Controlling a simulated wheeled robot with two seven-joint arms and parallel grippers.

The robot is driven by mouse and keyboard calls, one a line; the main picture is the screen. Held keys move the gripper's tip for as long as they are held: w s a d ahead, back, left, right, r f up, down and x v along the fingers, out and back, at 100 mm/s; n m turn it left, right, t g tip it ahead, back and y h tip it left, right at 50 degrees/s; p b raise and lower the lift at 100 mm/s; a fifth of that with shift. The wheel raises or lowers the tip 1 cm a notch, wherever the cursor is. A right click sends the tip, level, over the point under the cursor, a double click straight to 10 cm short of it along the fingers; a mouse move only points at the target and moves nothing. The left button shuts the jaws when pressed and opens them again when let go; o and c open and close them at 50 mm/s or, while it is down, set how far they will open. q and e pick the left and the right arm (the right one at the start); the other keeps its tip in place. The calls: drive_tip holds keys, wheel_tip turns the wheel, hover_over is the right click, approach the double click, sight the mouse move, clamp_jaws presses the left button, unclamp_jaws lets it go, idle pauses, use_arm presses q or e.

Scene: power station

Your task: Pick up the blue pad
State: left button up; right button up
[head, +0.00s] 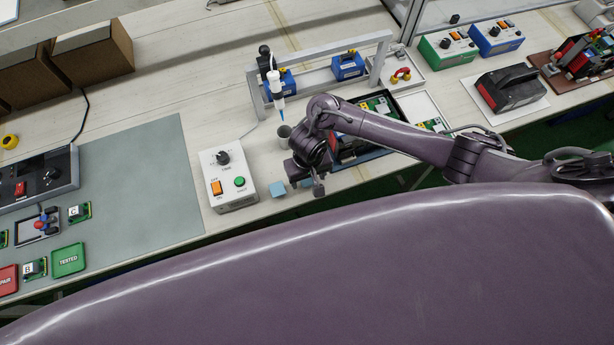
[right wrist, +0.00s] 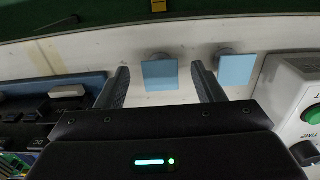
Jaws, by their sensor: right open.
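Two small light-blue square pads lie near the front edge of the bench. In the right wrist view one blue pad (right wrist: 160,75) shows between my right gripper's fingers (right wrist: 160,69). The other blue pad (right wrist: 237,70) lies just outside one finger, towards the white control box. In the head view that outer pad (head: 277,190) is clear, beside the box. The pad between the fingers is mostly hidden there by my right gripper (head: 306,186). My right gripper is open, with nothing held; I cannot tell its height above the pad. My left gripper is not in view.
The white control box (head: 228,178) with a knob and buttons stands close to the left of the pads. A grey-green mat (head: 140,190) is bare further left.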

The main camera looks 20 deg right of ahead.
drive_tip(key=shift+f, duration=0.1)
drive_tip(key=shift+c, duration=0.3)
drive_tip(key=c, duration=1)
